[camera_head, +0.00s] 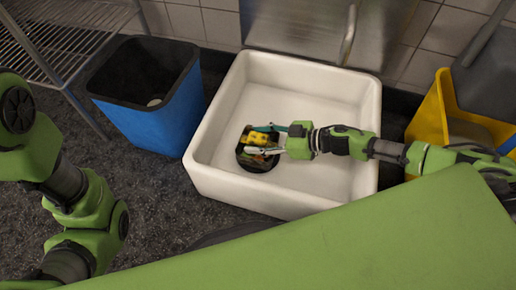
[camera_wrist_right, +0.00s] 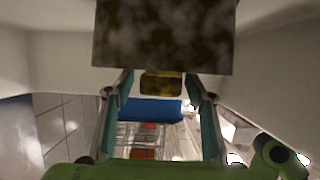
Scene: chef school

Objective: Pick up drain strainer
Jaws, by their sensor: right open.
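My right gripper (camera_head: 262,140) reaches in from the right. Its two fingers are open, one on each side of the yellow piece (camera_head: 257,138). In the right wrist view a yellow block (camera_wrist_right: 162,84) shows between the finger ends, below a dark mottled surface (camera_wrist_right: 163,36). I cannot tell whether the fingers touch anything. My left gripper is out of view; only my left arm shows.
A blue bin (camera_head: 160,119) with a black rim stands just left of the sink. A wire rack (camera_head: 75,35) is at the upper left. A yellow bucket (camera_head: 430,112) stands to the right. The sink's raised walls surround my right gripper.

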